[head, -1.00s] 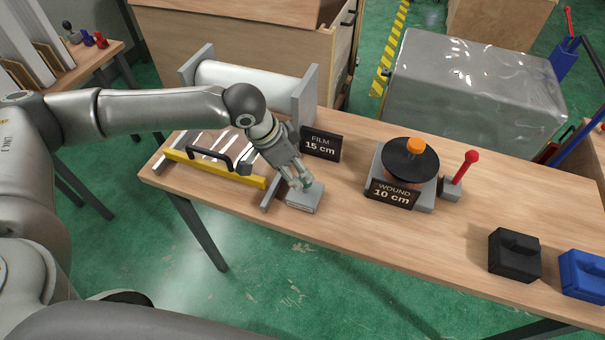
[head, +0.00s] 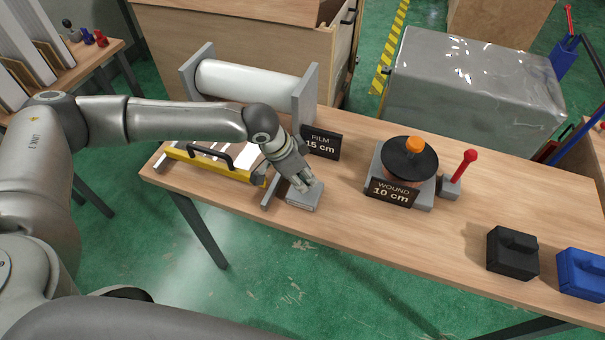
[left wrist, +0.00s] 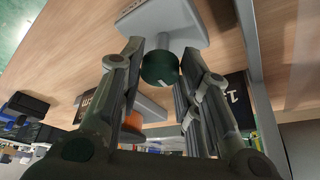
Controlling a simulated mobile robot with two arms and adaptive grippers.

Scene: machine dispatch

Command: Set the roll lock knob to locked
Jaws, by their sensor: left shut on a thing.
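The roll lock knob (left wrist: 160,68) shows in the left wrist view as a dark green round knob with a pale mark on its face. It sits on a light grey base (left wrist: 188,28), between the two fingers of my left gripper (left wrist: 161,82), which is shut on it. In the head view my left gripper (head: 306,184) is low over the grey base (head: 302,203) near the table's front edge and hides the knob. The lettering on the base is too small to read. My right gripper is out of view.
The white film roll (head: 248,80) in its grey stand and a yellow bar (head: 210,165) with a black handle are left. A "FILM 15 cm" sign (head: 321,143) is close behind the gripper. The wound disc (head: 408,161) and red lever (head: 462,169) stand right.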

